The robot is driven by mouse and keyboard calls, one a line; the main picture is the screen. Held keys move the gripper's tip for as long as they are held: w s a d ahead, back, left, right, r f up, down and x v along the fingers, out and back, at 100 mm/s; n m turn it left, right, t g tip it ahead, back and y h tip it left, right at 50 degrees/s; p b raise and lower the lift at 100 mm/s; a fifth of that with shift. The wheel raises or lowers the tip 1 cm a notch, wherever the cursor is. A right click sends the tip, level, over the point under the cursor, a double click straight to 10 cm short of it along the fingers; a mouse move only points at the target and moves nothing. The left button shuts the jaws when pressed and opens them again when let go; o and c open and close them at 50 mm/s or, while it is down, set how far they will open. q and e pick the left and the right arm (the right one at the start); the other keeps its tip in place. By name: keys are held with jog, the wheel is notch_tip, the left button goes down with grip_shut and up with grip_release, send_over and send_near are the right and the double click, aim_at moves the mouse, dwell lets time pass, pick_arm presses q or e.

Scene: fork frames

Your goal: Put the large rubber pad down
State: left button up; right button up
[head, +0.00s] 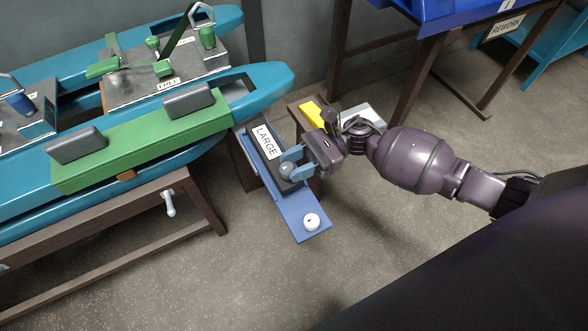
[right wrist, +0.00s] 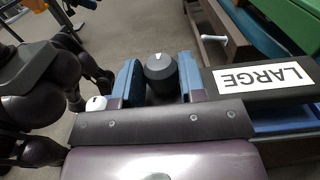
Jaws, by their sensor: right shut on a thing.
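The large rubber pad (head: 262,152) is a black block with a white LARGE label. In the head view it is over a blue board (head: 300,232) beside the bench; I cannot tell whether it touches the board. My right gripper (head: 289,168) is shut on the pad's dark rounded knob at its near end. In the right wrist view the knob (right wrist: 161,72) shows between the two blue fingers of the gripper (right wrist: 160,85), and the labelled pad (right wrist: 285,95) extends to the right. My left gripper is not in view.
A white round knob (head: 311,222) sits on the board's near end. A yellow item (head: 313,114) and a pale box (head: 365,118) are behind my right gripper. The green fixture (head: 140,140) with two grey pads is on the left. Floor in front is clear.

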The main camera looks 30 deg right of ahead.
notch_tip(320, 180, down, 3)
jog(key=shift+b, duration=0.3)
jog(key=shift+f, duration=0.15)
jog(key=o, duration=1.1)
jog(key=shift+o, duration=0.3)
